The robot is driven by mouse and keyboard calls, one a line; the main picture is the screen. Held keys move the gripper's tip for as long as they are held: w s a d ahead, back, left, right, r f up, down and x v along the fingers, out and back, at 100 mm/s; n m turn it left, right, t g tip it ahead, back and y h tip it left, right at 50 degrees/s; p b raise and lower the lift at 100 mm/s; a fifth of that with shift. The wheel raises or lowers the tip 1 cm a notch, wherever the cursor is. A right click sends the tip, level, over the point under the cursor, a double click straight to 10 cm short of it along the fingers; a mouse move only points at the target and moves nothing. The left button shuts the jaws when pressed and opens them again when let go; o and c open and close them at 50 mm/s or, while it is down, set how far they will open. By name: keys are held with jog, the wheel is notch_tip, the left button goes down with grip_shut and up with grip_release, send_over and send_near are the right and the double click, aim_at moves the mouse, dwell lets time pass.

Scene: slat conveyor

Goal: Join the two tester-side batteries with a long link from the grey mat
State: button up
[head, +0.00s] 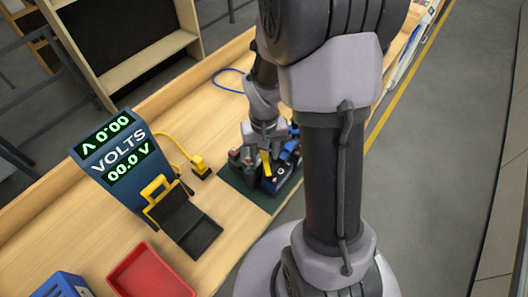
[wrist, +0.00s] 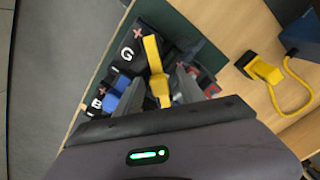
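A dark battery marked G (wrist: 126,54), with a red plus sign, sits on the green mat. A second battery with a blue part (wrist: 118,88) is beside it, partly hidden by my gripper. A yellow link (wrist: 153,52) lies over the battery marked G and runs between my fingers; it also shows in the head view (head: 265,163). My gripper (wrist: 160,76) is low over the batteries, its fingers apart on either side of the link with gaps visible. The tester (head: 117,158) reads 0.00 A and 00.0 V. No grey mat can be made out.
The green mat (head: 240,186) lies at the bench's edge. A yellow clip (head: 200,167) on a yellow cable lies between tester and mat. A black pad with a yellow frame (head: 185,222) stands before the tester. A red tray (head: 150,275) and a blue box (head: 63,286) are nearer.

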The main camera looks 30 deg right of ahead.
notch_tip(320, 180, up, 18)
jog(key=p, duration=0.4)
jog(key=shift+f+p, duration=0.25)
jog(key=shift+p, duration=0.05)
